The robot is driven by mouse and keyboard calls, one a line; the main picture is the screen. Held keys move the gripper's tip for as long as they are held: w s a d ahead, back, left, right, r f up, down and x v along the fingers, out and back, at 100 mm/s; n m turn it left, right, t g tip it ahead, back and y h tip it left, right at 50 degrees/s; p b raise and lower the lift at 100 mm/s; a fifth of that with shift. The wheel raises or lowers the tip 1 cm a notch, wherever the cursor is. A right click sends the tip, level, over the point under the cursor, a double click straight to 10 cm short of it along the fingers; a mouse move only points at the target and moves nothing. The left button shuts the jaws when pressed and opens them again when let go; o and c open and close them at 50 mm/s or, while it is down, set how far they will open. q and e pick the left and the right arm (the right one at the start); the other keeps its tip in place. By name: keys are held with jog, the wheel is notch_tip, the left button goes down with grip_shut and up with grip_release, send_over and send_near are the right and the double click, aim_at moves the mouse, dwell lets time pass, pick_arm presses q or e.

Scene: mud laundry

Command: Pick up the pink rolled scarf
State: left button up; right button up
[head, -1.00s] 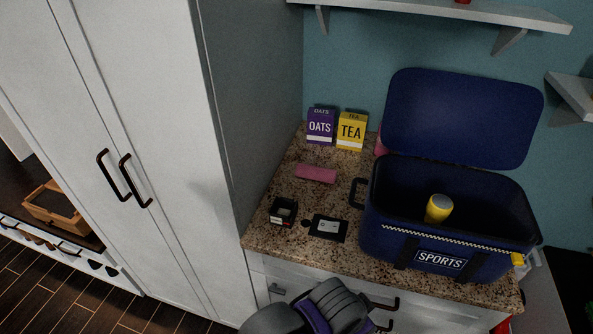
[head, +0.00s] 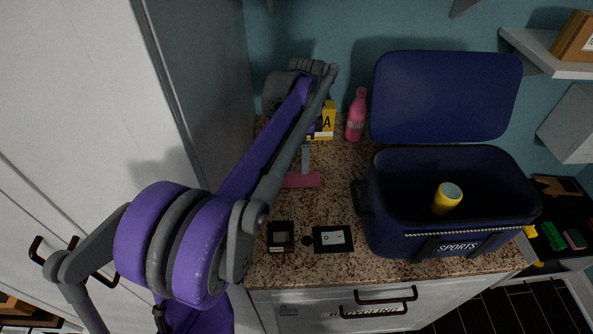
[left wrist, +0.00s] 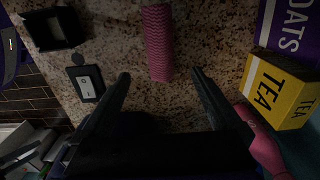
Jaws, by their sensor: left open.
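The pink rolled scarf (head: 303,179) lies on the granite counter, left of the blue sports bag, partly hidden by my left arm in the head view. In the left wrist view the scarf (left wrist: 158,45) is a textured pink roll lying just beyond the fingertips, in line with the gap between them. My left gripper (left wrist: 160,78) is open and empty, with its two dark fingers spread on either side of that gap. In the head view it hangs over the counter by the scarf. My right gripper is not in view.
The open blue sports bag (head: 372,232) holds a yellow can (head: 447,198). A yellow tea box (left wrist: 281,88), a purple oats box (left wrist: 290,28) and a pink bottle (head: 356,115) stand near the back.

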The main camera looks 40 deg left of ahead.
aim_at(303, 177)
pick_arm(q)
jog(key=f, duration=0.4)
jog(key=shift+s+d+f, duration=0.15)
jog(key=shift+d+f, duration=0.15)
jog(key=shift+f, duration=0.05)
jog(key=f, duration=0.5)
jog(key=shift+a+f, duration=0.35)
jog(key=c, duration=1.5)
jog(key=shift+r, duration=0.1)
